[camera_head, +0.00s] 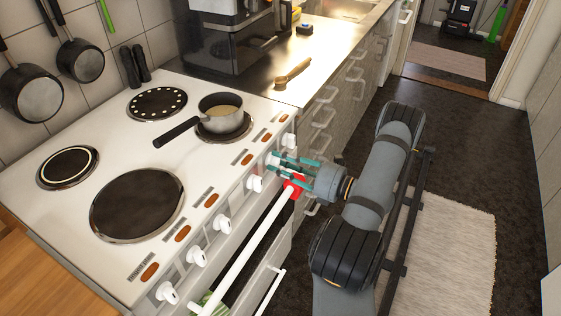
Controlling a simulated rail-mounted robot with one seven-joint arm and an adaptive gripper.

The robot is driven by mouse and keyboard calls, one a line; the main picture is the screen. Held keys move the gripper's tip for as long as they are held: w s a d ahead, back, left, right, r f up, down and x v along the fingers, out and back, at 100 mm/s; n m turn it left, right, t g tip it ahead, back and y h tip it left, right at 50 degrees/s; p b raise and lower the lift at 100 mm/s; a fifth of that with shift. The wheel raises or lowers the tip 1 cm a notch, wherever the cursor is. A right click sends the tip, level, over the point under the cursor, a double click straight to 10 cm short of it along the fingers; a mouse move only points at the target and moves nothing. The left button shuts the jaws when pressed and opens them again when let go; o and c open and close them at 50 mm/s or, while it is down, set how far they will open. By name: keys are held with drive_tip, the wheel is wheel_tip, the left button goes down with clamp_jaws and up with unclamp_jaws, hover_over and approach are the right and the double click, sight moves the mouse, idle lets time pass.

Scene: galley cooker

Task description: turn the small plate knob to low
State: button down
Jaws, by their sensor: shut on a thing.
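The white cooker (105,100) has a row of white knobs along its sloping front panel. My gripper (273,164), with teal fingers, reaches in from the right at the far end of this row. It is shut on a white knob (274,158) there. The fingers partly cover that knob, so its pointer and setting cannot be read. Another white knob (254,184) is just nearer than the fingers, free of them. I cannot tell from the markings which plate the held knob serves.
A white oven rail (250,247) with a red piece (293,186) at its far end runs just below my gripper. A drawer or door (262,290) stands open below. A wooden spoon (292,73) lies on the counter. Dark floor and a pale rug (455,250) lie right.

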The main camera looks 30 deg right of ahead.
idle(0.4)
drive_tip(key=c, duration=1.4)
unclamp_jaws()
drive_tip(key=v, duration=1.2)
drive_tip(key=shift+a, duration=0.1)
